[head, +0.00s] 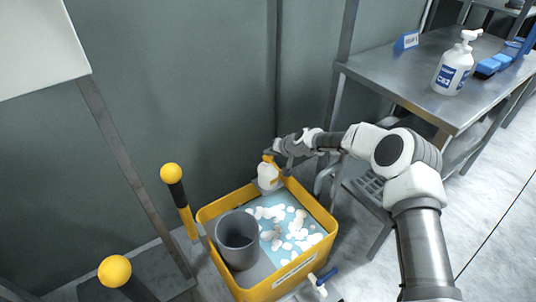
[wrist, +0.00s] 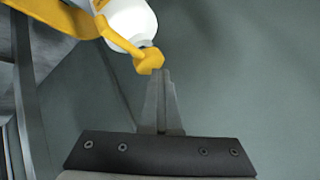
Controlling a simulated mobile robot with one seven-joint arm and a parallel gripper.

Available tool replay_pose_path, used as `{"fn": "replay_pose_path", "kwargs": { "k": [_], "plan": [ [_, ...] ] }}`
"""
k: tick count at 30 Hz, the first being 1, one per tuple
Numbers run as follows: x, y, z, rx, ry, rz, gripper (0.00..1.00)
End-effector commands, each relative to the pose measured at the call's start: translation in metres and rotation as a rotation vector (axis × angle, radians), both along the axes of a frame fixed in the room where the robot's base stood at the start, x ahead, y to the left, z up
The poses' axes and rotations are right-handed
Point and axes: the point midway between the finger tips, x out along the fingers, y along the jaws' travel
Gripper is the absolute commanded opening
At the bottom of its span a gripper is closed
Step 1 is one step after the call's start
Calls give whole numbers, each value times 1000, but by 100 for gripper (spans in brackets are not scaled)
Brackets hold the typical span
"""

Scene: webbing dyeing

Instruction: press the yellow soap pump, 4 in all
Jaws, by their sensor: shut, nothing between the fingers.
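The soap pump bottle (head: 267,175) is white with a yellow pump head (head: 268,159). It stands at the back corner of a yellow tub (head: 208,211). In the wrist view the white bottle (wrist: 131,20) and its yellow pump head (wrist: 148,61) show at the top. My gripper (head: 279,150) is at the pump head in the head view. In the wrist view my gripper's fingertips (wrist: 160,73) are together and empty, right at the yellow head. I cannot tell whether they touch it or whether the head is pushed down.
The tub holds blue liquid with white foam (head: 290,228) and a dark grey bucket (head: 237,240). Yellow-topped posts (head: 171,174) stand to its left. A steel table (head: 405,75) at the right bears a white pump bottle (head: 453,68) and blue items (head: 489,66). A wall is close behind.

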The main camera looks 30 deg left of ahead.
Motion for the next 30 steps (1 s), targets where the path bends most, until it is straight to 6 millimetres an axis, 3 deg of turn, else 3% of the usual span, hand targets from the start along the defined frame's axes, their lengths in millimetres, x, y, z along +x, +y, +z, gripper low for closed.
{"fn": "replay_pose_path", "kwargs": {
  "k": [12,30],
  "plan": [
    [-2,-1,-4,-4,6,2,0],
    [-2,-1,22,-3,4,1,0]
  ]
}}
